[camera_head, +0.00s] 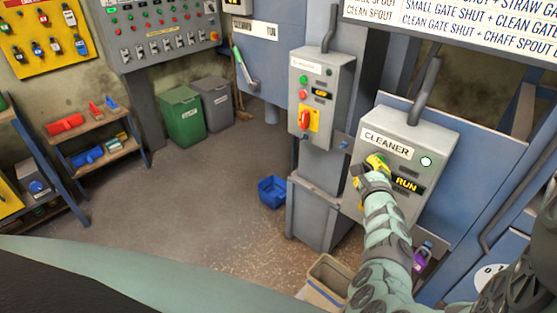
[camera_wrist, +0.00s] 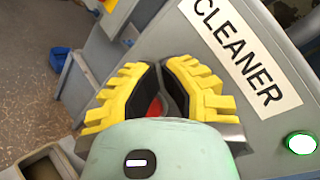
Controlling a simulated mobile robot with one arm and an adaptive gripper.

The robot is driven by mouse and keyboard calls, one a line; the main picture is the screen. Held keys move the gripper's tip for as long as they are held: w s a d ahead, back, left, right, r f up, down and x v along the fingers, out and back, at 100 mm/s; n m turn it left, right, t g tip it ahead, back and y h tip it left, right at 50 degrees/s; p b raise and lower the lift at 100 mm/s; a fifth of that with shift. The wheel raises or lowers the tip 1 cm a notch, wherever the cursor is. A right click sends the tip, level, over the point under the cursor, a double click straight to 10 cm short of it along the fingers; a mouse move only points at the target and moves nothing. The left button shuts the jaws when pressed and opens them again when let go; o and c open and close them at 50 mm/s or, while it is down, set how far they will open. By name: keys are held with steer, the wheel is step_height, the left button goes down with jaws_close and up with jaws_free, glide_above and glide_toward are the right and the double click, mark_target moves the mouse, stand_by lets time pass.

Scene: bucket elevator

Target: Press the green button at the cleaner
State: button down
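The cleaner box (camera_head: 437,138) is a grey panel labelled CLEANER, with a lit RUN display (camera_head: 407,185). A round light (camera_head: 426,161) glows white-green at its upper right and also shows in the wrist view (camera_wrist: 301,143). My gripper (camera_head: 376,163), with yellow ribbed fingers, is at the panel just below the label. In the wrist view its fingers (camera_wrist: 161,70) come together at the tips and appear shut. A bit of red (camera_wrist: 155,108) shows between them. The green button is not visible; my gripper covers that part of the panel. I cannot tell whether the tips touch it.
A second control box (camera_head: 322,78) with green and red buttons and a yellow-red switch stands left of the cleaner box. A blue bin (camera_head: 273,191) and an open tan box (camera_head: 327,281) are on the floor. Open floor lies to the left.

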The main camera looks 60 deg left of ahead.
steer(key=shift+s+d, duration=0.25)
steer(key=shift+s, duration=0.5)
steer(key=shift+s+d+r+p, duration=0.1)
steer(key=shift+s+d+p, duration=0.15)
steer(key=shift+s, duration=1)
steer(key=shift+s+d+p, duration=0.15)
steer(key=shift+s+d, duration=0.15)
steer(key=shift+s, duration=0.95)
